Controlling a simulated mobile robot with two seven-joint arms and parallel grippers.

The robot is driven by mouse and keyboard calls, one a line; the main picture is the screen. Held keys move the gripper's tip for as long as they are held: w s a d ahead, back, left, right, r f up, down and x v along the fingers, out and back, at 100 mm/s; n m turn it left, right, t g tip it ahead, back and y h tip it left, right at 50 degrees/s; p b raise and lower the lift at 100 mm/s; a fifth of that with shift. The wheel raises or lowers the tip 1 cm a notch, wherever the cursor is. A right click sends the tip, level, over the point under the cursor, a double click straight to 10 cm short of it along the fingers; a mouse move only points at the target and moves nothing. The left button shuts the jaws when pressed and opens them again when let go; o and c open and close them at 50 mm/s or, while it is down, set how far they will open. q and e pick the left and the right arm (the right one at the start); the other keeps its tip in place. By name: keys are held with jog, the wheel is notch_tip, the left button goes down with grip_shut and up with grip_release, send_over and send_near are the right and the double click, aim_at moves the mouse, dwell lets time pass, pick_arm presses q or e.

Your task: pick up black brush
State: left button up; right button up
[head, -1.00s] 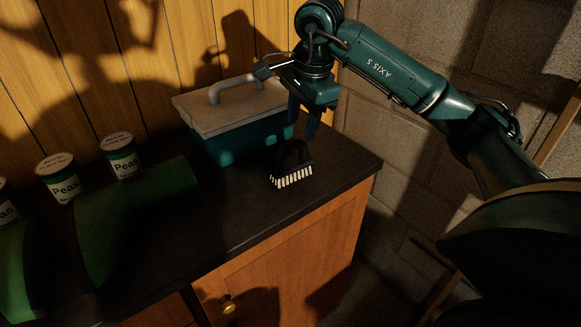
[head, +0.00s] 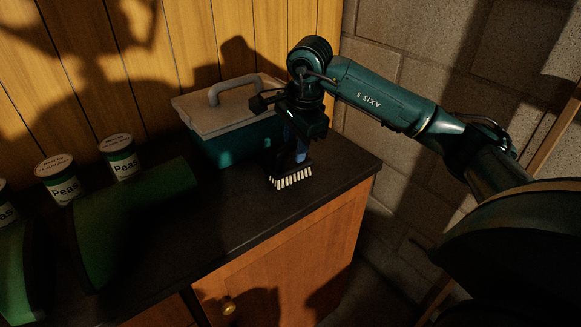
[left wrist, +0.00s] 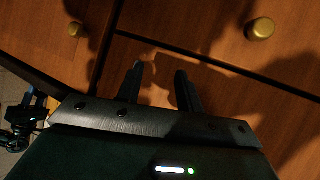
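The black brush (head: 291,180) with pale bristles stands bristles-down on the dark countertop, near its right end. My right gripper (head: 291,153) reaches down from above, with its fingers at the brush's handle. The fingers and the gripper body hide most of the handle, so whether they are closed on it cannot be told. My left gripper (left wrist: 158,82) shows in the left wrist view only. Its two fingers are apart with nothing between them, in front of wooden cabinet fronts.
A teal box (head: 240,142) with a pale lid and handle stands just behind the brush, close to my right gripper. Several cans of peas (head: 121,158) stand at the left. The dark countertop (head: 225,220) is clear in front. A block wall (head: 400,185) rises at the right.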

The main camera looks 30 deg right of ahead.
grip_shut()
dwell(0.3)
notch_tip(320, 180, up, 10)
dwell(0.5)
